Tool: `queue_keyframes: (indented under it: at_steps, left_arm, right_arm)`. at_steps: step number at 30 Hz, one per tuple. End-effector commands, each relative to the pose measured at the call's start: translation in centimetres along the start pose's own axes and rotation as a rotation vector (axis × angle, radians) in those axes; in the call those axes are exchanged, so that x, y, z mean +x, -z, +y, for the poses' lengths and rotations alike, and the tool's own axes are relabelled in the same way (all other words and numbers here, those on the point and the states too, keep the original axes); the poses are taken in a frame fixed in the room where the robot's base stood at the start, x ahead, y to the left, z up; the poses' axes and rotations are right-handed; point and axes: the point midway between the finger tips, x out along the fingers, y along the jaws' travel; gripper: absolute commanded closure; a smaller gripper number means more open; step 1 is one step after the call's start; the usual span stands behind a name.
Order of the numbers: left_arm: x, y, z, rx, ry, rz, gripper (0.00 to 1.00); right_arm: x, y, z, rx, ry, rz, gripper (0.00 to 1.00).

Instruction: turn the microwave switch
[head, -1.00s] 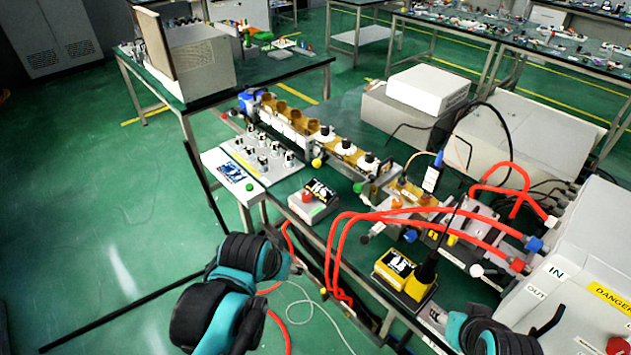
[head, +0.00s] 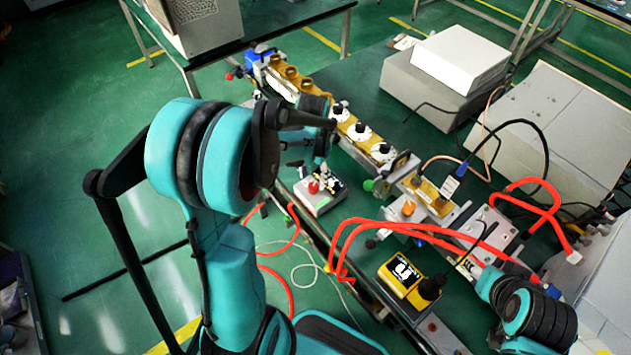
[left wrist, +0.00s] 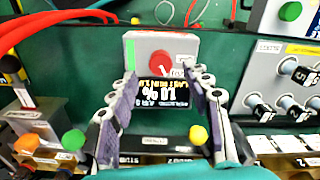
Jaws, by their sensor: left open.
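A small light-grey box (head: 327,200) with a red knob (head: 313,187) and a dark display stands on the green bench in the head view. Which control is the microwave switch is not labelled legibly. My left gripper (head: 322,165) is above the box's far side, partly hidden by its own arm. In the left wrist view the open left gripper (left wrist: 163,78) points at the box (left wrist: 190,50), its fingers apart on either side of the display. The red knob (left wrist: 145,68) lies just beyond the fingertips, with nothing held.
A brass waveguide row (head: 292,72) runs behind my left gripper. A panel with several black knobs (left wrist: 292,105) is close by in the left wrist view. Red hoses (head: 400,228) and a yellow meter (head: 405,280) lie to the right.

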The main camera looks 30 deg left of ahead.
Motion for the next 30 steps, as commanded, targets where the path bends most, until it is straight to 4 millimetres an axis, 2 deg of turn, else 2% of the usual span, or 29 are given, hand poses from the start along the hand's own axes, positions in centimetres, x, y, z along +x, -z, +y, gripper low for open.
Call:
queue_keyframes:
  at_steps: [1, 6, 10, 18, 24, 30]
  left_arm:
    - [1.2, 0.1, 0.0, 0.000, 0.000, 0.000, 0.51]
    - [3.4, 0.1, 0.0, 0.000, 0.000, 0.001, 0.51]
    - [4.1, 0.1, 0.0, 0.000, 0.000, 0.001, 0.51]
    - [4.2, 0.0, 0.0, 0.000, 0.000, 0.001, 0.51]
    - [4.2, 0.0, 0.0, 0.000, 0.000, 0.001, 1.00]
    - [4.2, 0.0, 0.0, -0.004, 0.001, 0.001, 1.00]
  right_arm:
    - [0.6, -0.4, 0.0, 0.000, 0.000, 0.000, 0.53]
    - [1.2, -0.8, 0.0, 0.000, 0.000, 0.000, 0.53]
    - [1.4, -0.9, 0.0, 0.000, 0.000, 0.000, 0.53]
    - [1.3, -0.9, 0.0, 0.000, 0.000, 0.000, 0.53]
    - [1.3, -0.9, 0.0, 0.000, 0.000, 0.000, 0.53]
    - [1.3, -0.9, 0.0, 0.000, 0.000, 0.000, 0.53]
